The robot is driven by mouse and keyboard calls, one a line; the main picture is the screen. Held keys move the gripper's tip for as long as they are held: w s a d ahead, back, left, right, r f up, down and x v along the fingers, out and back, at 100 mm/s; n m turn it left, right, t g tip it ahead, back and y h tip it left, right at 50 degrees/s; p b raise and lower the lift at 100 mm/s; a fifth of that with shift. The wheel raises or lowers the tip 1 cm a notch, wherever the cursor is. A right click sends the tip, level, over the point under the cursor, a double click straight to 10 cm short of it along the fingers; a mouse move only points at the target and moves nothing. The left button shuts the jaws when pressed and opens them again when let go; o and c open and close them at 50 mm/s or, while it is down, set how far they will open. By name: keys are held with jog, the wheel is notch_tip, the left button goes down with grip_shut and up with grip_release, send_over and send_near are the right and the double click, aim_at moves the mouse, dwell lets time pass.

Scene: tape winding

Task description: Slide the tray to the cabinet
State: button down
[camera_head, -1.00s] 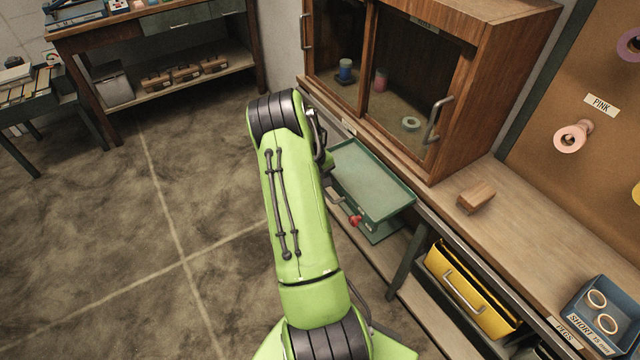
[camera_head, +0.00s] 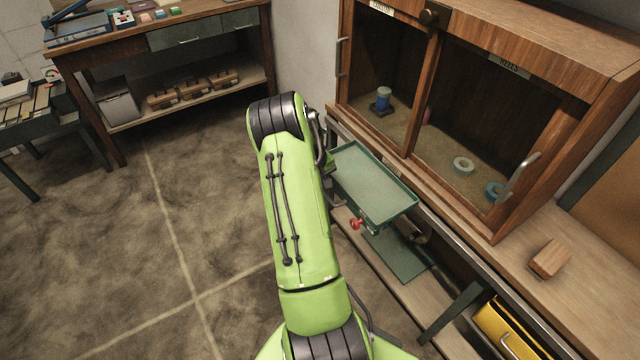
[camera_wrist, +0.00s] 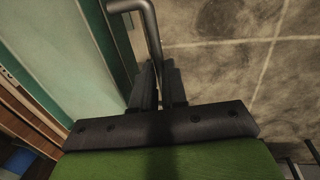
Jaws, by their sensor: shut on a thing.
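The green tray (camera_head: 375,186) sits level in front of the wooden cabinet (camera_head: 590,42), along the bench's front edge. Its far end is partly hidden by my arm. In the wrist view the tray (camera_wrist: 68,35) fills the left side, and a bent grey bar handle (camera_wrist: 151,28) runs beside it. My gripper (camera_wrist: 158,72) is shut on this handle; the exact contact is partly hidden by the fingers. In the head view my gripper is hidden behind my green arm. The cabinet's front shows its interior, with a blue spool and several tape rolls inside.
A red knob (camera_head: 355,224) is below the tray, and a green plate (camera_head: 398,254) lies lower down. A wooden block (camera_head: 549,259) rests on the bench right of the cabinet. A yellow drawer (camera_head: 507,332) is below it. The floor to the left is clear.

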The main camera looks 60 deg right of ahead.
jog(key=shift+w, duration=0.2)
jog(key=c, duration=1.2)
grip_release()
jog(key=shift+w+d, duration=0.1)
jog(key=shift+o, duration=0.2)
notch_tip(320, 180, up, 16)
jog(key=w+a+p, duration=0.1)
jog(key=a+p, duration=0.1)
jog(key=p, duration=0.1)
jog(key=shift+a+f, duration=0.2)
jog(key=shift+a, duration=0.15)
